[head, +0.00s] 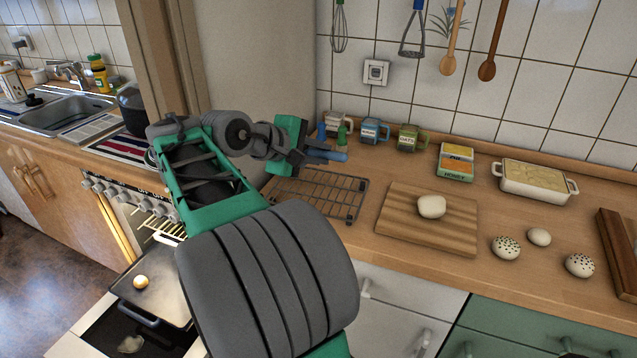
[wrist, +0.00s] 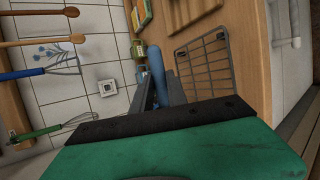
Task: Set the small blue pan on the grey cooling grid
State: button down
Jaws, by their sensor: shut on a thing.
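The small blue pan is mostly hidden by my gripper. A blue handle-like part (head: 333,156) juts out beyond the fingers in the head view, and a blue rod (wrist: 156,66) shows at the fingers in the wrist view. My gripper (head: 318,152) is shut on the blue part and is above the counter, at the back of the grid. It also shows in the wrist view (wrist: 162,92). The grey cooling grid (head: 359,200) lies on the counter below the gripper, its left part partly behind my arm. It looks empty in the wrist view (wrist: 207,65).
White, blue (head: 374,131) and green (head: 409,138) mugs stand along the back wall by the gripper. A wooden board (head: 455,222) with a pale bun (head: 431,206) lies right of the grid. Boxes (head: 456,160) and a cream dish (head: 535,181) stand farther right.

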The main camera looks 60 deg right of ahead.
jog(key=s+x, duration=0.1)
jog(key=x, duration=0.4)
jog(key=a+x, duration=0.1)
jog(key=x, duration=0.4)
jog(key=s+f+b+x, duration=0.1)
jog(key=x, duration=0.4)
jog(key=shift+s+d+f, duration=0.15)
jog(key=shift+s+f, duration=0.05)
jog(key=shift+s, duration=0.2)
notch_tip(320, 180, down, 3)
jog(key=shift+d, duration=0.2)
jog(key=shift+f, duration=0.25)
jog(key=c, duration=1.8)
grip_release()
jog(key=shift+o, duration=1)
jog(key=shift+a, duration=0.1)
